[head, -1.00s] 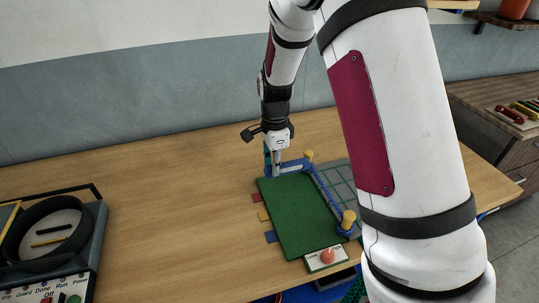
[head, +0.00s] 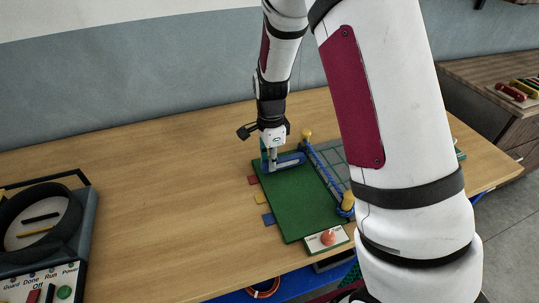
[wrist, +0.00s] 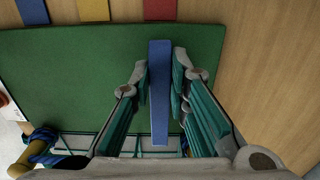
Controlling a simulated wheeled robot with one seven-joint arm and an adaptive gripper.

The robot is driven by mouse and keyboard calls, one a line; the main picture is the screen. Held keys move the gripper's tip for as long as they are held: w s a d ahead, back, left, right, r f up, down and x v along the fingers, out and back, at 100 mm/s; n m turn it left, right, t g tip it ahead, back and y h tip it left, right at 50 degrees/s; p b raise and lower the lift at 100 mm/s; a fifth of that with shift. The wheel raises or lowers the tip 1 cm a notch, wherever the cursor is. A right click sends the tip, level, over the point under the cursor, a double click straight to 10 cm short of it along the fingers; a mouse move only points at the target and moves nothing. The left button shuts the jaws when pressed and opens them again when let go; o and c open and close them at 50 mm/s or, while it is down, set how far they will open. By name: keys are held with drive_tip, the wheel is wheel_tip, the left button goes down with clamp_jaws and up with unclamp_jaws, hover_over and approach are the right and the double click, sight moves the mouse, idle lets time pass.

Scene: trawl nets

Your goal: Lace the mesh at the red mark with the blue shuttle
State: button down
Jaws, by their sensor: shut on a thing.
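My gripper (head: 269,166) is at the far end of the green board (head: 295,205). In the wrist view my gripper (wrist: 160,85) has its fingers closed on the long blue shuttle (wrist: 160,120), over the board. The shuttle also shows in the head view (head: 292,159), pointing right towards the net. The red mark (head: 253,180) is a tab on the board's left edge; in the wrist view it (wrist: 160,9) lies beyond the shuttle's far end. The grey-green mesh (head: 332,152) is along the board's right side, partly hidden by my arm. The shuttle's contact with the mesh cannot be told.
A yellow tab (head: 260,197) and a blue tab (head: 268,219) follow the red one. Yellow posts (head: 307,135) hold a blue rope (head: 322,168). A panel with a red knob (head: 327,238) is at the front.

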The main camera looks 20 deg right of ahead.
sight(299, 155)
drive_tip(key=shift+f, duration=0.45)
drive_tip(key=shift+d, duration=0.2)
drive_tip(key=shift+d+b, duration=0.45)
drive_tip(key=shift+d, duration=3.7)
drive_tip(key=c, duration=1.5)
unclamp_jaws()
drive_tip(key=shift+o, duration=0.2)
drive_tip(key=shift+r, duration=0.1)
wheel_tip(299, 155, up, 12)
